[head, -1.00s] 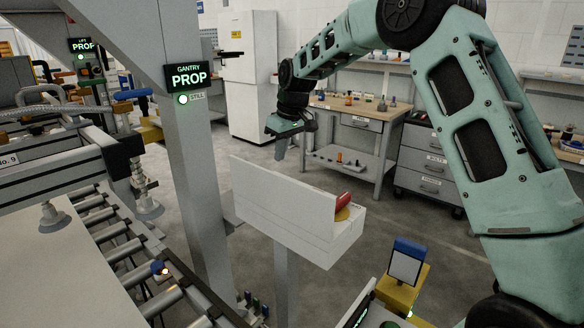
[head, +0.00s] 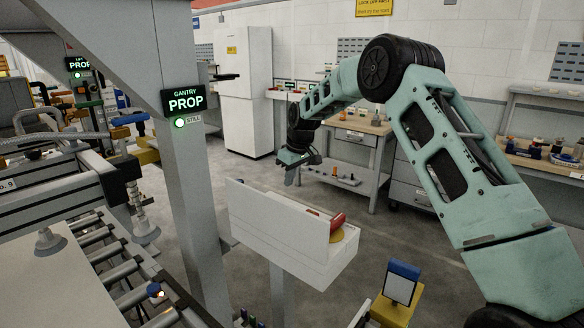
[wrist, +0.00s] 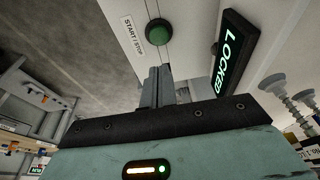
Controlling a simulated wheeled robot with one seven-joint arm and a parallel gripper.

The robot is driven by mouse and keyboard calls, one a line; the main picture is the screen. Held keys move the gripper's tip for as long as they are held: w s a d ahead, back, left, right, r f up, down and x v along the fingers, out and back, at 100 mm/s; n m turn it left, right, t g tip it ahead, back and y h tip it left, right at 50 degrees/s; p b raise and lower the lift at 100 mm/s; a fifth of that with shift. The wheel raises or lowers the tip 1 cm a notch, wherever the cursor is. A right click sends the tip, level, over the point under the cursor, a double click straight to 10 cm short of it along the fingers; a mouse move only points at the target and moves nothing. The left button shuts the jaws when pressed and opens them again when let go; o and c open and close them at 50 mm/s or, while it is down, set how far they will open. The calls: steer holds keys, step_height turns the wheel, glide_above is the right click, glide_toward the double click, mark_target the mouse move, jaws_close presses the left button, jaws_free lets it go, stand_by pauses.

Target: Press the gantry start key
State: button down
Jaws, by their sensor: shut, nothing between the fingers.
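The green round key (wrist: 158,32) sits beside a START / STOP label (wrist: 132,36) on a pale panel in the wrist view. My gripper (wrist: 157,72) is shut and empty. Its fingertips appear just below the key in that picture; I cannot tell whether they touch it. In the head view my gripper (head: 290,180) points down above the far side of the white control box (head: 318,262). The box's upright front plate hides the key there.
A lit LOCKED display (wrist: 231,52) stands beside the key. A red mushroom button (head: 338,221) on yellow sits at the box's right end. The gantry sign (head: 186,100) reads PROP, with a lit STILL lamp (head: 180,123). A grey post (head: 195,200) stands left of the box.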

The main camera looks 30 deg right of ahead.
steer(key=p+x, duration=0.1)
steer(key=x, duration=0.1)
steer(key=p+x, duration=0.1)
steer(key=x, duration=0.2)
steer(key=s+p+x, duration=0.1)
steer(key=x, duration=0.1)
steer(key=shift+w+d+f, duration=0.1)
steer(key=shift+d+f, duration=0.05)
steer(key=shift+f, duration=0.65)
steer(key=shift+f+b, duration=0.75)
steer(key=shift+f, duration=0.1)
steer(key=shift+s+f+b, duration=0.25)
steer(key=shift+f+b, duration=0.05)
steer(key=shift+f, duration=0.15)
steer(key=r, duration=0.2)
steer(key=r+p, duration=0.2)
steer(key=r, duration=0.1)
steer(key=shift+w+r, duration=0.3)
steer(key=shift+r, duration=0.05)
steer(key=b+v, duration=0.4)
steer(key=v, duration=0.5)
steer(key=shift+r, duration=0.2)
